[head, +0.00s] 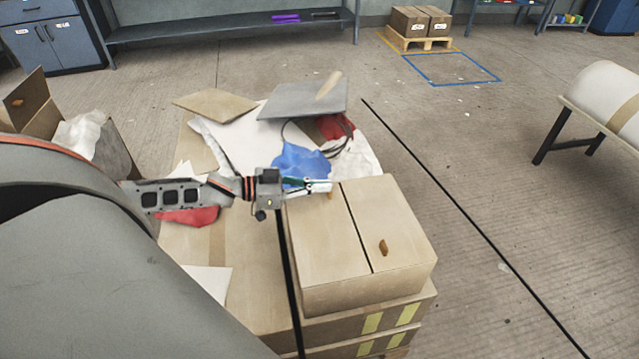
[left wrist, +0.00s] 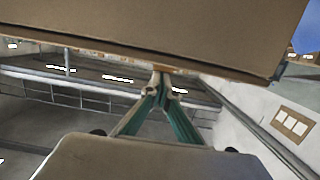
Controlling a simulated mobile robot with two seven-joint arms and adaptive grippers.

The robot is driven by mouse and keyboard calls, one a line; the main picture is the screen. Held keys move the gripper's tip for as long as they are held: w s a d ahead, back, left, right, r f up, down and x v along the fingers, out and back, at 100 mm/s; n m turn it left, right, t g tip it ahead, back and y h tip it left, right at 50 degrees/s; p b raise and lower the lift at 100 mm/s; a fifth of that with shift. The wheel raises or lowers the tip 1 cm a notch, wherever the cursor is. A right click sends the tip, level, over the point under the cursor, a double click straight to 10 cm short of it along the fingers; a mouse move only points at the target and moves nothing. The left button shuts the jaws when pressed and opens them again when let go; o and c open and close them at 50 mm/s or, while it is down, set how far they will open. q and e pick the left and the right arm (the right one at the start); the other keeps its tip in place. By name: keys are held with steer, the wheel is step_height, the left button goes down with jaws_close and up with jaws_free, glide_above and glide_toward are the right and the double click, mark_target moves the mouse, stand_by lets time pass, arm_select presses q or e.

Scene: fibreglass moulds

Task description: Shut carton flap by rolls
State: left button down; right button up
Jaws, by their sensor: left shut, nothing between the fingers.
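A brown carton (head: 350,293) stands on a stack of flat boxes in the head view. Its top shows two panels, a left flap (head: 322,240) and a right flap (head: 392,222), lying about level with a thin dark seam between them. A brown tab sits on the right flap. My left gripper (head: 328,186) is at the far edge of the left flap, its fingers shut and empty. In the left wrist view the shut fingertips (left wrist: 163,86) are at the edge of a brown cardboard panel (left wrist: 150,30); I cannot tell if they touch. My right gripper is not in view.
A large white roll (head: 608,92) lies on a dark-legged stand at the right. An open carton (head: 28,100) is at the left behind my arm. Blue and red cloths, a grey board (head: 300,100) and sheets lie beyond the carton.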

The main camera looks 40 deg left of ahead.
arm_select(q)
steer(key=shift+s+f, duration=0.15)
steer(key=shift+f, duration=0.3)
steer(key=shift+r+p, duration=0.3)
steer(key=r+p, duration=0.3)
steer(key=r, duration=0.1)
steer(key=shift+w+r, duration=0.1)
steer(key=shift+w, duration=0.1)
steer(key=v, duration=0.3)
steer(key=shift+s+a+r, duration=0.15)
steer(key=shift+s+a, duration=0.05)
steer(key=shift+s, duration=0.15)
steer(key=p+v, duration=0.1)
steer(key=v, duration=0.5)
steer(key=shift+r+p, duration=0.35)
steer(key=shift+r, duration=0.05)
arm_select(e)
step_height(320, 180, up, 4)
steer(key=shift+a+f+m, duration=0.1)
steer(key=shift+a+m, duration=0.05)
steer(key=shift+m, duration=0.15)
